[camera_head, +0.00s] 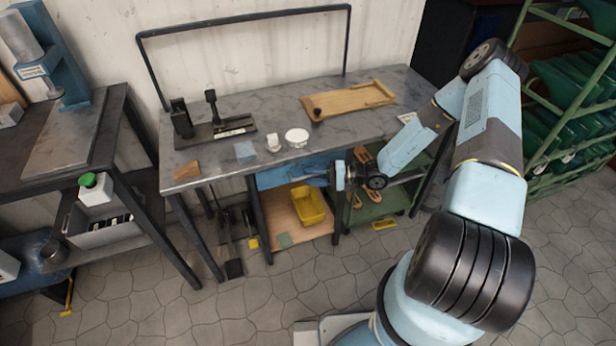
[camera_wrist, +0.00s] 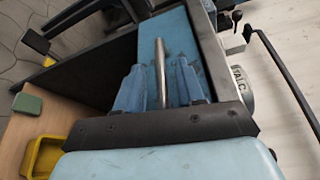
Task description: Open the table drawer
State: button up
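The table (camera_head: 262,168) has a grey top, with a blue drawer (camera_head: 290,174) under its front edge. The drawer front looks about flush with the table, so it appears closed. It also shows as a blue panel in the wrist view (camera_wrist: 178,35). Its metal bar handle (camera_wrist: 160,62) lies between the two blue fingers of my gripper (camera_wrist: 161,80). The fingers stand apart on either side of the bar, with small gaps seeming to show. In the head view my gripper (camera_head: 322,174) is at the drawer front, and the handle is hidden there.
A yellow bin (camera_head: 308,205) stands on the wooden shelf below the drawer. A green cart (camera_head: 378,205) with sandals stands to the right. A wooden board (camera_head: 350,102), a white round dish (camera_head: 297,137) and a black tool stand are on the tabletop. The floor in front is clear.

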jog(key=shift+w+a+f, duration=0.1)
jog(key=shift+w+a, duration=0.05)
jog(key=shift+a, duration=0.9)
jog(key=shift+c, duration=0.2)
grip_shut()
